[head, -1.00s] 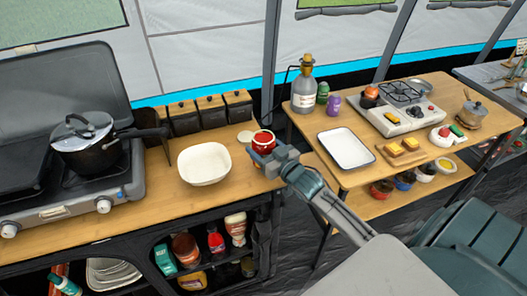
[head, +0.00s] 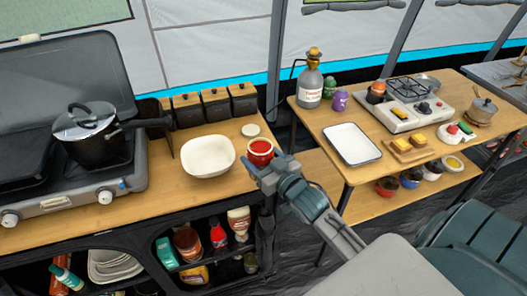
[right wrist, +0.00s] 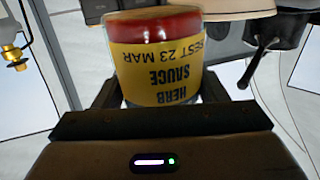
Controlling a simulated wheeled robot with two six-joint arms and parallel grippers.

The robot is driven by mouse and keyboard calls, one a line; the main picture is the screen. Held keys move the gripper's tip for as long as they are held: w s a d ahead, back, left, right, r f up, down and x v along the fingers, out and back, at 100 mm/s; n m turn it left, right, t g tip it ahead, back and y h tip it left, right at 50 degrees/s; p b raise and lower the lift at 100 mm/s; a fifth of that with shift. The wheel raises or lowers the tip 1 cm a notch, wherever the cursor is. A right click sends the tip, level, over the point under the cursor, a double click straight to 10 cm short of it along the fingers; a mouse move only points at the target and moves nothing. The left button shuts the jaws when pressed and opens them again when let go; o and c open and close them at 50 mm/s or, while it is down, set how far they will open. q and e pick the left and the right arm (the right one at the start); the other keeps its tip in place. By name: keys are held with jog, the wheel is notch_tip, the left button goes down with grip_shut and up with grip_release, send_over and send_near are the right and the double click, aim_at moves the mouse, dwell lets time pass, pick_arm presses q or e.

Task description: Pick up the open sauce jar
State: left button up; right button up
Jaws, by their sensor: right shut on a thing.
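The open sauce jar (head: 260,147) has a red rim and red sauce inside, and stands upright near the right end of the wooden counter. My right gripper (head: 264,170) reaches it from the front right and is shut on it. In the right wrist view the jar (right wrist: 156,65) sits between the two fingers, its yellow label reading "herb sauce" upside down. I cannot tell whether its base touches the counter. A pale round lid (head: 250,130) lies on the counter behind it. My left gripper is not in view.
A white bowl (head: 208,157) stands just left of the jar. Several dark canisters (head: 215,106) line the back. A stove with a pot (head: 90,133) is at the left. A second table with a white tray (head: 352,145) stands right, across a gap.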

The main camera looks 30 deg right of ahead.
aim_at(257, 166)
jog(key=s+a, duration=0.1)
jog(key=s+a+b, duration=0.1)
jog(key=shift+s+a+r, duration=0.2)
jog(key=shift+a, duration=0.15)
jog(key=shift+s+a+r+b, duration=0.2)
jog(key=shift+s+a+b, duration=0.2)
jog(key=shift+s+a, duration=0.85)
jog(key=shift+a, duration=0.1)
